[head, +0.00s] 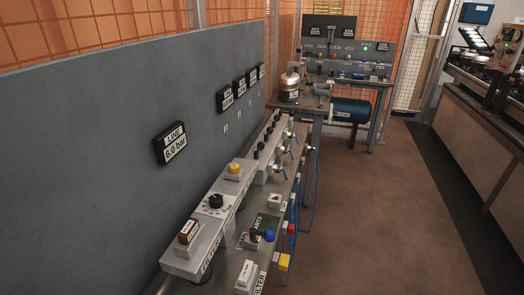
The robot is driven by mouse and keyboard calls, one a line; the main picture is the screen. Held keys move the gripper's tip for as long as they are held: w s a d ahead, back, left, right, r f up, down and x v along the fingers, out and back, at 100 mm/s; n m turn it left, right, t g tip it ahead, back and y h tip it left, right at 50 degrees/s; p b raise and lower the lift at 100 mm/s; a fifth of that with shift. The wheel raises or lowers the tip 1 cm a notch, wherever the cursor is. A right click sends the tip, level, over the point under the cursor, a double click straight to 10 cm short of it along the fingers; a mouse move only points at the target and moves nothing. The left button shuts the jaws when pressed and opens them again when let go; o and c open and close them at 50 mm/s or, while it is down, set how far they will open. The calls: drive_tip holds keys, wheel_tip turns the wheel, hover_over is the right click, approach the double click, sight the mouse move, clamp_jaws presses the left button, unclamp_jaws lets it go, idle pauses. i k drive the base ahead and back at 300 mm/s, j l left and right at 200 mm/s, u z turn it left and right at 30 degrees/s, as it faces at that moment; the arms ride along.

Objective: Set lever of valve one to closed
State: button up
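Several small valves with blue levers (293,154) sit in a row along the right edge of the long bench, toward its far end. They are small in the head view, and I cannot read which one is valve one or tell whether its lever is open or closed. Blue hoses (316,185) hang from the bench edge beside them. My gripper is not in view.
A grey panel (80,140) with black displays, one reading LINE 6.0 bar (171,143), borders the bench on the left. Its grey rail carries a dial (216,201) and a yellow button (234,168). A compressor with a blue tank (350,111) stands beyond. The brown floor (390,215) on the right is clear.

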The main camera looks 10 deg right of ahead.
sight(260, 145)
drive_tip(key=i+l+z, duration=0.1)
drive_tip(key=i+l, duration=0.5)
drive_tip(key=l, duration=0.25)
drive_tip(key=i+l+z, duration=0.1)
drive_tip(key=i+l, duration=0.55)
drive_tip(key=l, duration=0.1)
